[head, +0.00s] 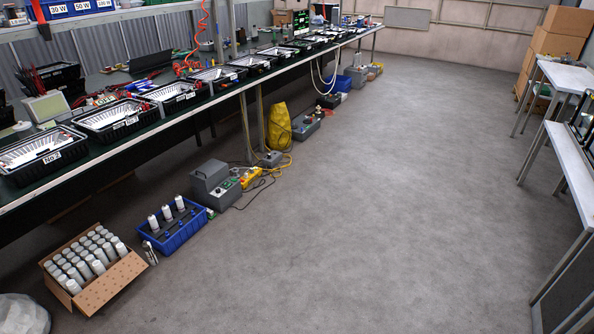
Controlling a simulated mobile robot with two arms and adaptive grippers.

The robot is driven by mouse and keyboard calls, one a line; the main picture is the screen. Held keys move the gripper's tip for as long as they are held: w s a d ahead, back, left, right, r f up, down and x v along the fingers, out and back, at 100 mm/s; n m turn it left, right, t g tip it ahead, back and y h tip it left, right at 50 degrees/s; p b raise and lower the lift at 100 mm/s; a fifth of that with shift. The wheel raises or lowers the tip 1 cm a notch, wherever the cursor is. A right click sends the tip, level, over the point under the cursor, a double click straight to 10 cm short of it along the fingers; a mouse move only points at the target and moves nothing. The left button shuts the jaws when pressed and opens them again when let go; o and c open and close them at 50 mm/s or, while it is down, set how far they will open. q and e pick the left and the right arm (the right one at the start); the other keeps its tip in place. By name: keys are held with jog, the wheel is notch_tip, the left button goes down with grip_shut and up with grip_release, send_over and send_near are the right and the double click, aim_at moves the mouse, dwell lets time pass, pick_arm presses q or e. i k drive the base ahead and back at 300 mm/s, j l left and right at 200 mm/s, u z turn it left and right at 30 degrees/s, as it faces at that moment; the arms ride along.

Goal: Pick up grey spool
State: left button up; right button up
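No gripper of mine shows in the head view. I cannot make out for certain which thing is the grey spool. An open cardboard box (112,285) on the floor at lower left holds many upright grey-white cylinders (100,267), which may be spools or cans. A blue crate (184,235) beside it holds several white cylinders (179,203) standing upright, with dark and blue parts between them. A small grey cylindrical item (149,253) stands on the floor between the box and the crate.
A long dark workbench (130,141) with black trays of floodlight housings runs along the left. A grey control box (211,184), cables and a yellow sack (279,126) lie along its foot. White tables (570,150) stand at right. The middle floor (380,200) is clear.

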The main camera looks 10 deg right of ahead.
aim_at(235, 170)
jog(key=i+z, duration=0.1)
jog(key=z, duration=0.45)
jog(key=i, duration=4.35)
jog(key=i+u, duration=0.1)
jog(key=i, duration=0.65)
jog(key=i+l+u, duration=0.1)
jog(key=i, duration=0.7)
jog(key=i+l, duration=0.15)
jog(key=i, duration=0.6)
jog(key=u, duration=2.75)
